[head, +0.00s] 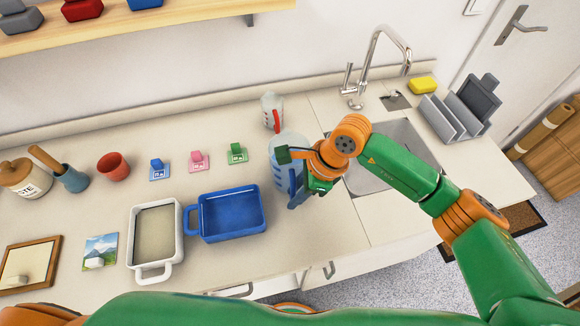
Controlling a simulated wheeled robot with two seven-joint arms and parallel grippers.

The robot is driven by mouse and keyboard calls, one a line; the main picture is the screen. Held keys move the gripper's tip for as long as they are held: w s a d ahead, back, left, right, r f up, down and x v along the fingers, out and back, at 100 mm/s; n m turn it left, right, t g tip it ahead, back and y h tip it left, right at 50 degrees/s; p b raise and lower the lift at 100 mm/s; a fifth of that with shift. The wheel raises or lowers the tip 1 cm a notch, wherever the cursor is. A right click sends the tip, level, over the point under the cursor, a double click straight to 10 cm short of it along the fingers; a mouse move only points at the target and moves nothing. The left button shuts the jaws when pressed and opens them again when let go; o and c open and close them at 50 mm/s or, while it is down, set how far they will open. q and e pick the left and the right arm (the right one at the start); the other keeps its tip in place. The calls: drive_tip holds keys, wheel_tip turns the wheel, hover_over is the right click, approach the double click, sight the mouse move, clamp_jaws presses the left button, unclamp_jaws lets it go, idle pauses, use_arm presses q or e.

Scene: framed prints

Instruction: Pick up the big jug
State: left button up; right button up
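The big jug (288,143) is clear with blue markings and stands on the counter left of the sink. A smaller clear jug (272,112) with a red handle stands behind it. My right gripper (294,177) is at the big jug's right side, overlapping its side and partly hiding it. Whether its fingers are closed on the jug cannot be made out. My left gripper is out of view; only part of my arm crosses the bottom edge.
A blue dish (232,214) and a white dish (135,241) stand left of the big jug. The sink (376,182), tap (376,58) and grey rack (453,117) are to the right. Small coloured items, a red cup (113,167) and pots line the back left.

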clamp_jaws()
idle(1.3)
